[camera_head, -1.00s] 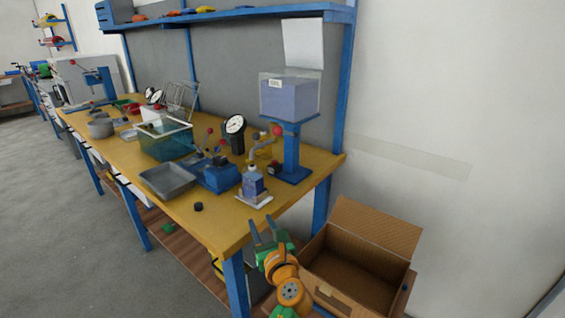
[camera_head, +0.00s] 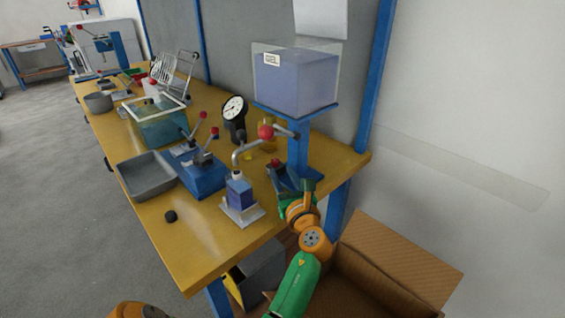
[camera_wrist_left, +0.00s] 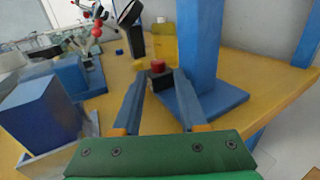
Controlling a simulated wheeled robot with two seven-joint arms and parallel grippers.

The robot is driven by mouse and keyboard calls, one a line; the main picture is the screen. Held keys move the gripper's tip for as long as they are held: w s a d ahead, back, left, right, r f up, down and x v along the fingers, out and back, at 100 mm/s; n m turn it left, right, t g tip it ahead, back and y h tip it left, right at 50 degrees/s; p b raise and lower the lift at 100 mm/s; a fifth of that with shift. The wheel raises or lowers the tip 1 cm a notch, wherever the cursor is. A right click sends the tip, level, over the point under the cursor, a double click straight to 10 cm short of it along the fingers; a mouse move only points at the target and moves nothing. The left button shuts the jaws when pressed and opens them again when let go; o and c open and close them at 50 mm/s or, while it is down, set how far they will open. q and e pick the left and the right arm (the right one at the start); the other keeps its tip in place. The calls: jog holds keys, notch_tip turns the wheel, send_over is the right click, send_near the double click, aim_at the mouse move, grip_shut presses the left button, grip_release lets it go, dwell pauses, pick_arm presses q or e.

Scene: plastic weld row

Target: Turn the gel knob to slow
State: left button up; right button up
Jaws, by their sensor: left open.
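A small red knob on a dark block (camera_wrist_left: 157,66) sits at the foot of a blue stand (camera_wrist_left: 198,45). In the head view the red knob (camera_head: 275,162) shows just beyond my left gripper. The stand carries a clear tank of bluish gel (camera_head: 296,80) with a white label. My left gripper (camera_wrist_left: 158,80) is open. In the wrist view its fingertips point at the knob, one on each side of the dark block; I cannot tell whether they touch it. The knob's marks are too small to read. My right gripper is not in view.
A dial gauge (camera_head: 234,112) and grey tray (camera_head: 148,175) are farther left. An open cardboard box (camera_head: 405,262) is below the bench's right end.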

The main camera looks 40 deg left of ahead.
aim_at(277, 163)
pick_arm(q)
jog(key=b+x, duration=0.2)
jog(key=x, duration=0.2)
jog(key=shift+s+a, duration=0.1)
jog(key=shift+s, duration=0.1)
jog(key=shift+w+a, duration=0.2)
jog(key=shift+w, duration=0.05)
jog(key=shift+s+r, duration=0.1)
grip_shut()
jog(key=shift+d+f+n+g+y+b, duration=0.15)
jog(key=shift+f+n+g+y+b, duration=0.15)
jog(key=shift+n+g+y+b, duration=0.55)
jog(key=g, duration=0.1)
jog(key=n+g+b, duration=0.1)
jog(key=shift+w+r+g, duration=0.2)
jog(key=shift+w+g, duration=0.1)
jog(key=shift+g, duration=0.05)
